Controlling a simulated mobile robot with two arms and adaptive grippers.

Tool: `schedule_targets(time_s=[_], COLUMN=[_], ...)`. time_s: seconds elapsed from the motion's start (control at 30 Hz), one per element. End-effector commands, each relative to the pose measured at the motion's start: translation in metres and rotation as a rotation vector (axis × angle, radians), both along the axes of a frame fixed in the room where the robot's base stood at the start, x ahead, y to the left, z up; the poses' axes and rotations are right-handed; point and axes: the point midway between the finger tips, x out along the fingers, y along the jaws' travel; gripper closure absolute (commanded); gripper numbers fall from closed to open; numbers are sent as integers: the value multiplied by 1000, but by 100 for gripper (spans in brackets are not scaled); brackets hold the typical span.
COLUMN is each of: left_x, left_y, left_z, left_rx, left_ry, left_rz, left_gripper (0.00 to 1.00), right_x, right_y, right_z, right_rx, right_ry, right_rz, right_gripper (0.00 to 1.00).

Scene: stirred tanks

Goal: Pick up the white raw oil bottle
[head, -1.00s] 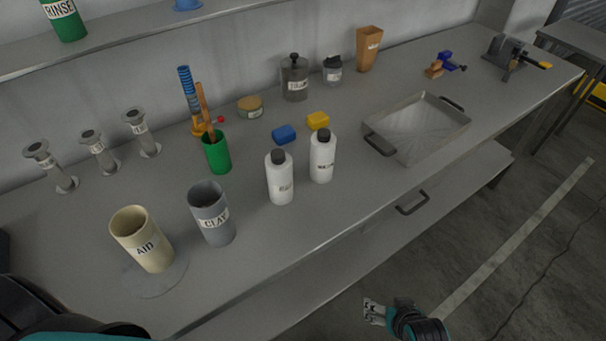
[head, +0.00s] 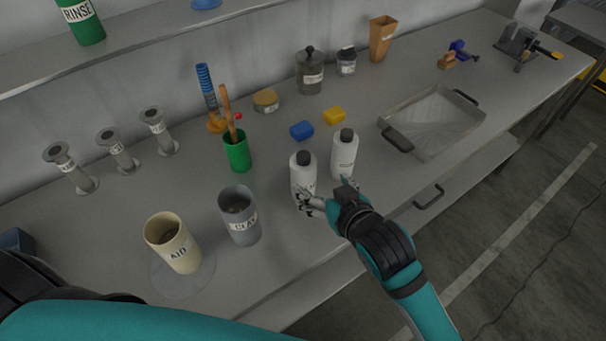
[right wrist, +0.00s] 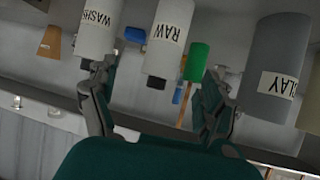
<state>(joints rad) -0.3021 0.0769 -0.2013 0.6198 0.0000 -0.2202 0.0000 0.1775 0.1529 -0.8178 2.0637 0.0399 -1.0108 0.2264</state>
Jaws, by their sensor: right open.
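The white raw oil bottle (head: 303,174) stands upright on the grey bench, its dark cap up, in the middle of the head view. In the right wrist view, which is upside down, the bottle (right wrist: 166,38) carries a RAW label and shows between the two fingers. My right gripper (head: 323,189) is open and empty at the front of the bottle. Its fingers (right wrist: 155,76) are spread to either side; I cannot tell whether one touches the bottle. The lower part of the bottle is partly hidden by a finger in the head view. My left gripper is out of view.
A like white WASH bottle (head: 344,154) stands close on the right, near one finger. A grey CLAY cup (head: 240,219) and a cream AID cup (head: 174,246) stand left. A green cup (head: 237,153) and a blue block (head: 302,131) are behind. A metal tray (head: 398,141) is right.

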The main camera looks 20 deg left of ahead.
Motion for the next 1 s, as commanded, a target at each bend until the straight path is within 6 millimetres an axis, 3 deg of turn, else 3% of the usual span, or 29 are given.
schedule_targets(time_s=[0.2,0.47,0.7,1.0], left_x=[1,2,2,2], left_y=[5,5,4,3], left_z=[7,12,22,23], left_rx=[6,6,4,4], left_ry=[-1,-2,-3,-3], left_rz=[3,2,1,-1], left_gripper=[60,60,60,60], right_x=[27,37,56,63], right_y=[23,35,59,65], right_z=[-18,-26,-42,-50], right_rx=[-2,-1,-1,-1], right_ry=[0,1,0,1], right_rz=[0,0,-1,0], right_gripper=[18,18,18,18])
